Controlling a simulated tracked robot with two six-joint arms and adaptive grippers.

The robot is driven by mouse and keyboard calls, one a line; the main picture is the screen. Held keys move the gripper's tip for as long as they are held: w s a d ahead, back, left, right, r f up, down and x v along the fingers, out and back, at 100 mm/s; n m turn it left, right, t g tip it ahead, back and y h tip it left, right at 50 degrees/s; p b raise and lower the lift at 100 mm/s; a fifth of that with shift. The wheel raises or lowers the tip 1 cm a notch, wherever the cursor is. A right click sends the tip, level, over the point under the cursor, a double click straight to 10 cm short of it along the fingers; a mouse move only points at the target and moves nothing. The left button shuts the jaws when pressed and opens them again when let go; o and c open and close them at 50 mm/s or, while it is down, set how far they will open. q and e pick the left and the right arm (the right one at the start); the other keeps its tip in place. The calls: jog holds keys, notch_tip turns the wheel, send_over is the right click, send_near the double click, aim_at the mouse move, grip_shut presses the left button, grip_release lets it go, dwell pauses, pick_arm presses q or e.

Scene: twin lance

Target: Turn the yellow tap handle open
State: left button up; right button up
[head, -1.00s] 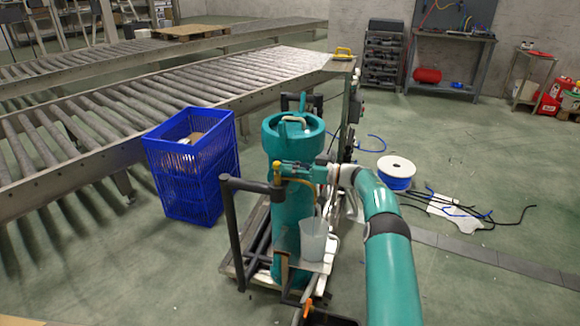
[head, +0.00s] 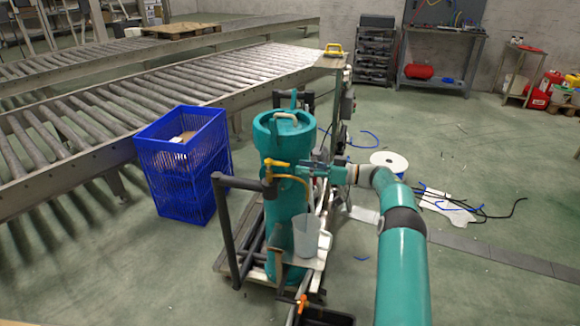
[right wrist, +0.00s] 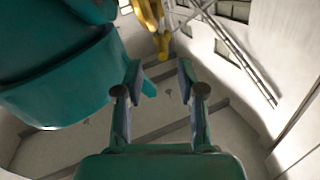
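The yellow tap (head: 269,178) sits at the end of a dark pipe, in front of the teal tank (head: 288,215). Its yellow handle (head: 278,162) lies about level and points right. A thin yellow hose curves down towards the grey bucket (head: 306,236). My right gripper (head: 304,167) is just right of the handle, seemingly apart from it. In the right wrist view its two fingers (right wrist: 159,76) are spread with nothing between them. Yellow tap parts (right wrist: 152,22) show beyond the fingertips, at the top. My left gripper is out of view.
The tank stands on a low cart with a dark upright rail (head: 225,230) on its left. A blue crate (head: 185,165) stands to the left, before the roller conveyor (head: 150,100).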

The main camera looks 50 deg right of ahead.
jog(key=shift+v, duration=2.3)
